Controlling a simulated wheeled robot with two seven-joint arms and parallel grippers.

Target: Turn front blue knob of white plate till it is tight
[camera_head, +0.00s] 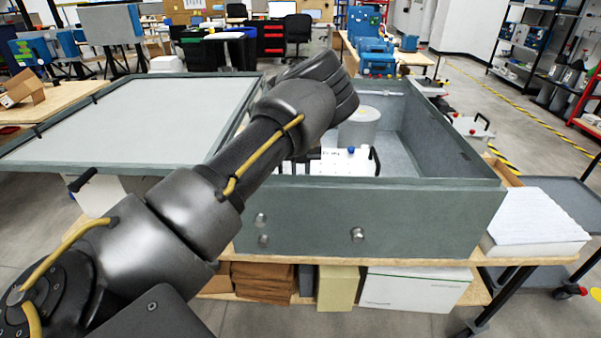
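The white plate (338,166) lies inside the open grey metal case, behind its front wall. One blue knob (351,150) shows on it, near a black handle (375,161) at its right end. I cannot tell whether this is the front knob or how tight it is. My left arm crosses from the lower left over the case and covers the plate's left side. My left gripper is hidden behind my forearm, apart from dark parts near the plate's left end that I cannot tell from a handle. My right gripper is out of view.
The grey case (400,215) stands on a wooden table, its wide lid panel (130,120) open at left. A grey cylinder (358,127) stands inside behind the plate. Another white plate with a handle (470,128) is outside at right. The case's right interior is clear.

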